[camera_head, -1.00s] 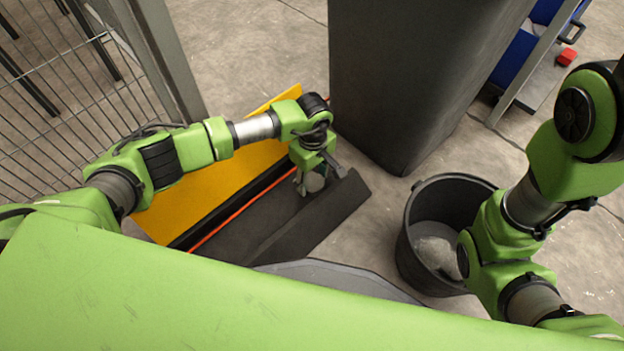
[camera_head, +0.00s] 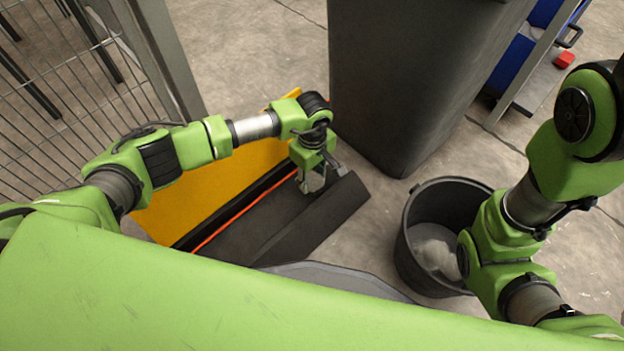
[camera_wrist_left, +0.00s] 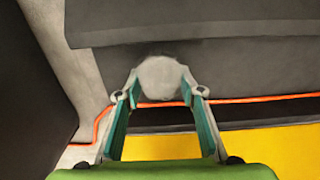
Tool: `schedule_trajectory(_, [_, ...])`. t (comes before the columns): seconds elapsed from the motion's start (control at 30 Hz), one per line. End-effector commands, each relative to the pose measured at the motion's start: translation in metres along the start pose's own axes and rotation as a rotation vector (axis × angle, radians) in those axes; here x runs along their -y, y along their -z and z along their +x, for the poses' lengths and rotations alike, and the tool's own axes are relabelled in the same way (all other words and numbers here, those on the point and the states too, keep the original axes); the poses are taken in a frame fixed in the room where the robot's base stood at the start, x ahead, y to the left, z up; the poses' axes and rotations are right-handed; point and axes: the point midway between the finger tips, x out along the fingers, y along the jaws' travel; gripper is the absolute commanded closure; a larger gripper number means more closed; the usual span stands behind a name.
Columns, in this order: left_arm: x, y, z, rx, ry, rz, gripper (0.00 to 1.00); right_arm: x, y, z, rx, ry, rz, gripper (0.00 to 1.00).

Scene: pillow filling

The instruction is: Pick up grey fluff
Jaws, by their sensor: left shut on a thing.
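A round pale grey fluff (camera_wrist_left: 160,78) is between the fingertips of my left gripper (camera_wrist_left: 160,94) in the left wrist view. The gripper is shut on it, with one green-lined finger on each side. In the head view my left gripper (camera_head: 314,183) points down over the black trough (camera_head: 270,222), and the fluff is hard to make out between its fingers. I cannot tell whether the fluff still touches the trough. My right arm shows at the right, but its gripper is out of view.
A black bucket (camera_head: 408,250) with pale grey material inside stands at the right, partly behind my right arm. A tall dark bin (camera_head: 415,80) rises just behind the trough. A yellow panel (camera_head: 205,192) lies along the trough's left, and a wire fence (camera_head: 75,90) stands at far left.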

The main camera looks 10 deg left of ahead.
Motion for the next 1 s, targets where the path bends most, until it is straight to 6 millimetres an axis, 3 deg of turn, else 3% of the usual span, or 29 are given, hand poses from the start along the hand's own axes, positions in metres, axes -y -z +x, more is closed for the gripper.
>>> schedule_trajectory(0.8, [0.000,0.000,-0.070,-0.001,0.000,0.001,0.73,-0.011,-0.018,0.051,0.000,-0.001,0.000,0.67])
schedule_trajectory(1.0, [0.000,0.000,-0.073,0.000,0.001,0.000,0.73,-0.012,-0.021,0.050,0.010,-0.005,0.002,0.67])
